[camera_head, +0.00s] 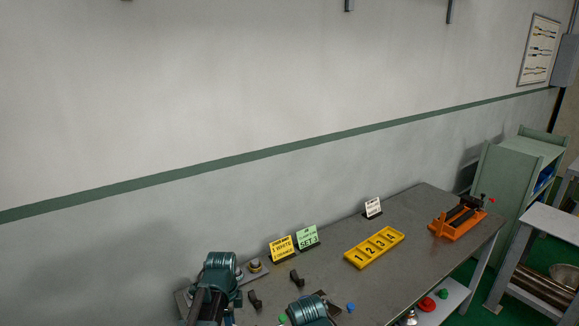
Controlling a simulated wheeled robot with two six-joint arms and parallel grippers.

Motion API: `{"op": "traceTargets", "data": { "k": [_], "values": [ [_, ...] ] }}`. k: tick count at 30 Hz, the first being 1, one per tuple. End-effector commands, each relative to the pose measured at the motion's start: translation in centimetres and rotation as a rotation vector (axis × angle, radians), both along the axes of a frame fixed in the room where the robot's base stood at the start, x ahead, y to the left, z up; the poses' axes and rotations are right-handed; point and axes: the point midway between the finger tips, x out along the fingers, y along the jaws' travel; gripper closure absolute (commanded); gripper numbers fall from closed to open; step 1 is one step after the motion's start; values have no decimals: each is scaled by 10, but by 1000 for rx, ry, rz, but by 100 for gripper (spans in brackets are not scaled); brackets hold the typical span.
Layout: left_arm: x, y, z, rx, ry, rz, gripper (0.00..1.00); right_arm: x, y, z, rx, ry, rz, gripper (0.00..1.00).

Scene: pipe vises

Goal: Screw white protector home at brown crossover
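I cannot make out a white protector or a brown crossover in the head view. Two teal ribbed bodies stand at the bottom edge, a left one (220,272) with a dark grey bar below it and a right one (310,312) cut off by the frame. I cannot tell whether they are vises or parts of my arms. Two small black pieces, a left one (254,300) and a right one (297,278), show on or above the grey bench (345,285). No gripper fingers can be made out.
A yellow numbered tray (374,247), yellow sign (282,249), green sign (307,237) and white sign (373,207) stand on the bench. An orange vise (457,221) is at its far end. Small blue (351,307) and green (283,318) pieces lie near the front. A green cabinet (507,185) stands beyond.

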Motion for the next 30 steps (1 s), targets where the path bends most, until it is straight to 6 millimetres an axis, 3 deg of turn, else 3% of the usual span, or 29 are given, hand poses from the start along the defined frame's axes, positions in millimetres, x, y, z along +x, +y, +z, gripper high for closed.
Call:
{"op": "traceTargets", "data": {
  "k": [21, 30],
  "values": [
    [0, 0, -1, 0, 1, -989, 100, 0, 0, -1, 0, 0, 0, 36],
    [0, 0, -1, 0, 1, -1124, 100, 0, 0, -1, 0, 0, 0, 36]
  ]
}}
